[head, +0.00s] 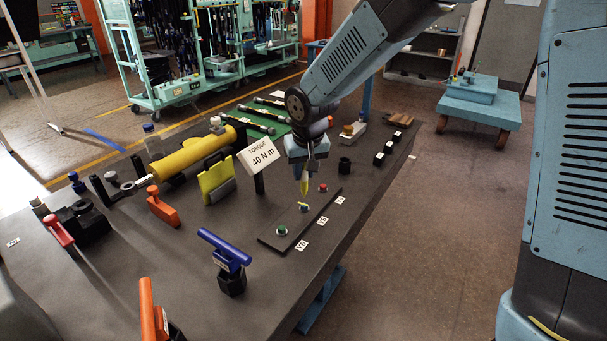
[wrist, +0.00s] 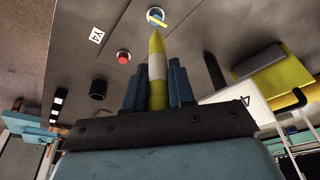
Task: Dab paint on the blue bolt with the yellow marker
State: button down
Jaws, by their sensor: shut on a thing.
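My gripper (head: 305,166) is shut on the yellow marker (head: 304,185), which points tip-down over the dark plate (head: 267,238). The wrist view also shows the marker (wrist: 156,70), with a white band, between the dark fingers. The blue bolt (wrist: 153,20) is just beyond the tip in the wrist view. A yellow streak crosses its head. In the head view this bolt (head: 304,208) is the middle one on the plate, with the streak on top; the tip appears above it, with a small gap. A red bolt (head: 323,188) and a green bolt (head: 281,231) are on either side.
White labels (head: 321,219) lie along the plate's right side. A blue-handled tool (head: 225,250) stands in front. The table's right edge is close to the plate.

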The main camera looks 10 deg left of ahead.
jog(key=shift+r, duration=1.55)
